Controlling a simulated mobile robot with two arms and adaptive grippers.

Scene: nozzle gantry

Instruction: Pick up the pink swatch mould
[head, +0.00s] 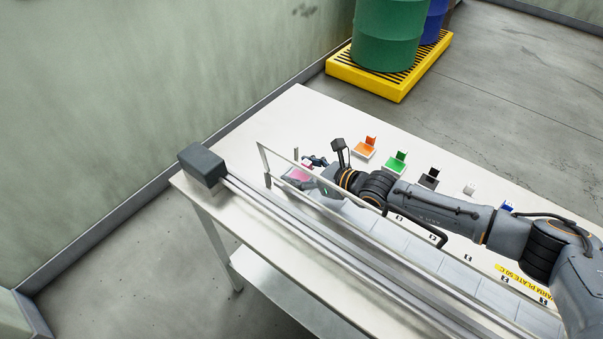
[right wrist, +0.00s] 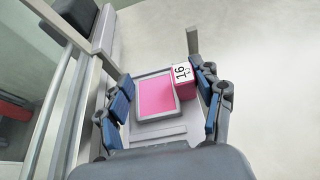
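The pink swatch mould (head: 298,174) lies on the white table near the gantry frame, partly hidden by my right gripper (head: 311,168) in the head view. In the right wrist view the mould (right wrist: 154,98) is a flat pink square in a pale rim, with an upright pink block (right wrist: 187,84) with a white numbered face at one corner. My right gripper (right wrist: 164,90) is open, with blue-padded fingers on either side of the mould. The right finger is very close to the block; I cannot tell if they touch. My left gripper is not in view.
A rail with a dark end block (head: 202,166) runs along the table's front, and a thin gantry frame (head: 265,165) stands beside the gripper. Orange (head: 364,148), green (head: 396,162), black, white and blue moulds stand in a row behind my right arm.

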